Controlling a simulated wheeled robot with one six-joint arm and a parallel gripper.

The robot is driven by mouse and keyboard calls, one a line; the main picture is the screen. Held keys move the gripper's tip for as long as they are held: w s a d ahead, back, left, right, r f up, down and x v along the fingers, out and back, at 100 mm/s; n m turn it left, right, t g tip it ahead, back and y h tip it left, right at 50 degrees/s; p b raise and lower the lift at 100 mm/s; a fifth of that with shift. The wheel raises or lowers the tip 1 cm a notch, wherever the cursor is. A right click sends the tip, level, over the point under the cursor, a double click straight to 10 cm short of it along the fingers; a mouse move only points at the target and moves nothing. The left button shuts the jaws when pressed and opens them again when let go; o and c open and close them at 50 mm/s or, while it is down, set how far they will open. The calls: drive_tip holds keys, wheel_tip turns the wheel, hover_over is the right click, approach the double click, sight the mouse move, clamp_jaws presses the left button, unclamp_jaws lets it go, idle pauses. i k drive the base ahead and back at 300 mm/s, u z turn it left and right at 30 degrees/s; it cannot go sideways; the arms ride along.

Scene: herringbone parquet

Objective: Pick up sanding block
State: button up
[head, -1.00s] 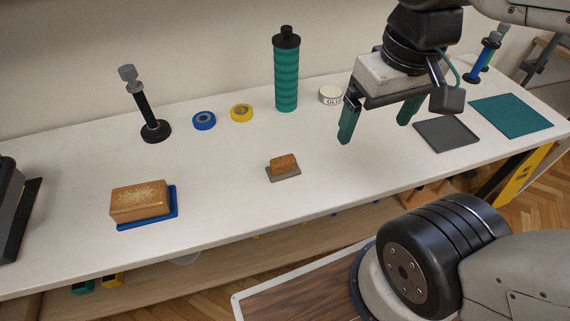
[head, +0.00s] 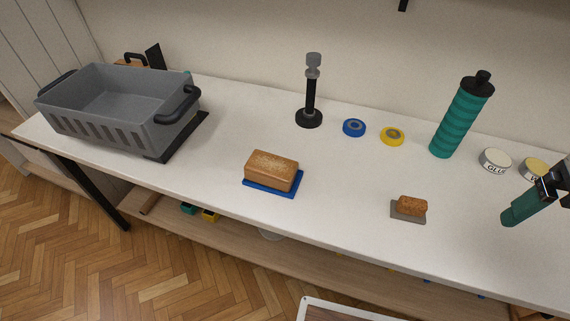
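A small brown cork-like block (head: 411,205) sits on a thin grey pad (head: 396,213) near the front of the white bench; it looks like the sanding block. A larger brown block (head: 271,170) with a pale speckled top rests on a blue base (head: 263,191) to its left. My gripper (head: 512,215) is at the right edge, above the bench and to the right of the small block, apart from it. One green finger shows; the rest is cut off by the frame, so its opening cannot be told.
A grey slotted crate (head: 115,121) stands at the bench's left end. Behind the blocks are a black stand (head: 310,95), blue tape (head: 354,128), yellow tape (head: 392,136), a teal bottle (head: 458,122) and a glue tin (head: 495,161). The bench surface (head: 340,210) between the two blocks is clear.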

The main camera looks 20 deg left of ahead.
sight(411, 209)
drive_tip(key=z, duration=1.35)
drive_tip(key=k, duration=0.8)
drive_tip(key=u, duration=0.65)
drive_tip(key=i, duration=0.5)
